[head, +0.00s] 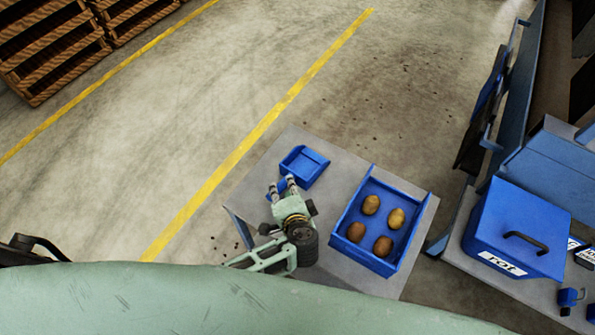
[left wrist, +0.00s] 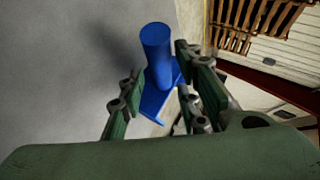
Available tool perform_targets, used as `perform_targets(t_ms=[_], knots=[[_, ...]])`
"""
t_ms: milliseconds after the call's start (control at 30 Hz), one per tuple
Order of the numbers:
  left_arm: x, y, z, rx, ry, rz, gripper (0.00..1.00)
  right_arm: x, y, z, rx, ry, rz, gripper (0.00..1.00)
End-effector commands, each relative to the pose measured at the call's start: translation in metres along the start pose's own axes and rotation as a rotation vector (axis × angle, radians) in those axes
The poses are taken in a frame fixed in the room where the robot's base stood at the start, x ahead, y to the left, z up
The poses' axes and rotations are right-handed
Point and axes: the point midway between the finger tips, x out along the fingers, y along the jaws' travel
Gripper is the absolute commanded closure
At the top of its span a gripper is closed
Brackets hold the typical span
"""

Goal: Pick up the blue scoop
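The blue scoop (head: 305,163) lies on the far left part of the grey table (head: 291,141). My left gripper (head: 282,186) is over its near end, partly hiding the handle. In the left wrist view the scoop's round blue handle (left wrist: 157,55) is between the fingers of my left gripper (left wrist: 160,88). The fingers are open, with a clear gap on the left side; the right finger is close to the handle, and I cannot tell if it touches. My right gripper is not in view.
A blue tray (head: 362,178) with several potatoes stands on the table, right of the scoop. A blue box (head: 515,228) with a black handle and a "rot" label is farther right, near blue machine framing (head: 515,110). Wooden pallets (head: 45,45) are at the far left.

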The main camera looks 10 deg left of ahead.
Motion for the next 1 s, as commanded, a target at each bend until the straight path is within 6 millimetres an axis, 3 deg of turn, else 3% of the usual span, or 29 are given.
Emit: perform_targets(t_ms=[233, 567, 900, 1000], knots=[[0.033, -0.002, 0.002, 0.000, 0.000, -0.001, 0.69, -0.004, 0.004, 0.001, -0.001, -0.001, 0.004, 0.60], [0.038, -0.001, 0.003, -0.001, 0.000, 0.002, 0.69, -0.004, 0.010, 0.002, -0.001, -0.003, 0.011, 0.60], [0.038, -0.001, 0.003, -0.001, 0.000, 0.002, 0.99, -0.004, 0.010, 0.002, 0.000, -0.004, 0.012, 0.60], [0.038, -0.001, 0.003, 0.000, 0.000, 0.002, 1.00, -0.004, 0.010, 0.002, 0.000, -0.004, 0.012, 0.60]])
